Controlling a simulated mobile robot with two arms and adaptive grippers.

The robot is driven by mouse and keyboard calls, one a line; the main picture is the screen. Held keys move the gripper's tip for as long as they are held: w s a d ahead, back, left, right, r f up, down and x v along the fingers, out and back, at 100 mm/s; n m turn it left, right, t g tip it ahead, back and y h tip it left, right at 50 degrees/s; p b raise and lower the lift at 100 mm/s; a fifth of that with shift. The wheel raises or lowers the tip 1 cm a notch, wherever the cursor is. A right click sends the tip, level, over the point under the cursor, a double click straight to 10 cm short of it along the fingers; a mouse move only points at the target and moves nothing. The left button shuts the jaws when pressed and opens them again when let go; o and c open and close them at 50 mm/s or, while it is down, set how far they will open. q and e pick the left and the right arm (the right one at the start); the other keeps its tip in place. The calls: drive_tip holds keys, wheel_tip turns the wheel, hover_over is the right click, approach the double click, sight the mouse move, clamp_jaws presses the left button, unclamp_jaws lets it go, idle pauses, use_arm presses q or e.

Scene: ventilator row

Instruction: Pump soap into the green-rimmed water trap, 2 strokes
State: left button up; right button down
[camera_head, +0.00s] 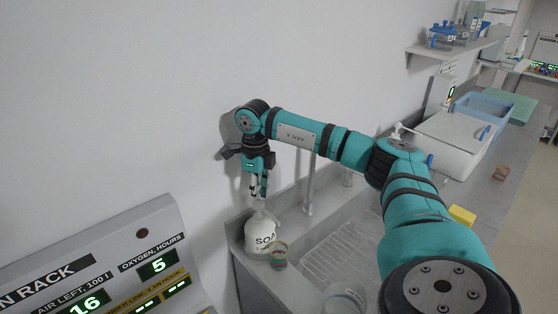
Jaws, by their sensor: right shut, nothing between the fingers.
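A white soap bottle (259,236) with dark lettering stands upright at the left end of the sink counter, near the wall. Its pump head is pale and small at the top. My right gripper (259,194) points down just above the pump head, with its fingers shut and empty. I cannot tell whether the fingertips touch the pump. A small clear cup with a greenish rim, the water trap (279,256), stands just to the right of the bottle, in front of it. Its contents are too small to tell. My left gripper is not in view.
A sink with a wire rack (335,249) and tap (309,185) lies right of the bottle. A clear round container (345,297) stands in front. A display panel (110,268) is at the lower left. A yellow sponge-like block (462,215), white box (452,140) and blue bin (482,107) are farther right.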

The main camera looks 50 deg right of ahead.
drive_tip(key=shift+r, duration=0.15)
wheel_tip(320, 180, up, 6)
drive_tip(key=p, duration=0.4)
idle(0.5)
drive_tip(key=shift+f, duration=0.2)
